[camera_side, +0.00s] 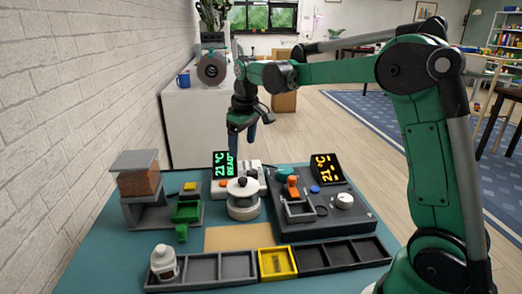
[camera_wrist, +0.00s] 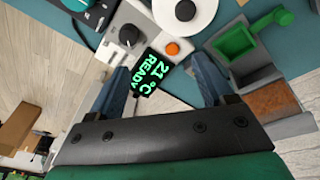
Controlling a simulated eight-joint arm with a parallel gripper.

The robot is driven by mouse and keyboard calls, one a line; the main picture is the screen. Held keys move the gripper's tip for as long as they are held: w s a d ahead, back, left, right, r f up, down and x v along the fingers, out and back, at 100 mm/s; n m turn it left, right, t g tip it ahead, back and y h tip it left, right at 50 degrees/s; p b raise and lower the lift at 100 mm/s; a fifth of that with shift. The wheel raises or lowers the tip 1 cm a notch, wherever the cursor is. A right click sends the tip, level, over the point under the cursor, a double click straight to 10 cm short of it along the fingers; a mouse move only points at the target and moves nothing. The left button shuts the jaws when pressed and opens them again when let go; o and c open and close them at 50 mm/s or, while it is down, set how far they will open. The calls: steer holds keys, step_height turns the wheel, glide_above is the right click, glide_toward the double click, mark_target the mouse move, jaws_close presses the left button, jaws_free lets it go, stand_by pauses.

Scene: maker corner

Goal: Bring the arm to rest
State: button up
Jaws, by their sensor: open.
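My gripper (camera_side: 243,131) hangs above the back edge of the teal work table (camera_side: 112,240) in the side view, pointing down. In the wrist view its two blue fingers (camera_wrist: 164,88) stand wide apart with nothing between them. A display box with green text reading 21 °C READY (camera_side: 223,165) stands just below the gripper; it also shows between the fingers in the wrist view (camera_wrist: 158,75). The gripper looks apart from it.
A white round device (camera_side: 243,205), a dark station with an orange display (camera_side: 326,169), a green scoop (camera_side: 187,211) and a brown-filled hopper (camera_side: 138,180) crowd the table. A compartment tray (camera_side: 205,268) lines the front. A brick wall (camera_side: 80,90) stands left.

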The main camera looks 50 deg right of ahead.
steer(key=s+a+f+m+t+y, duration=0.1)
steer(key=s+a+t, duration=0.4)
steer(key=s+a, duration=0.6)
steer(key=s, duration=0.3)
steer(key=shift+s+f, duration=0.25)
stand_by(0.6)
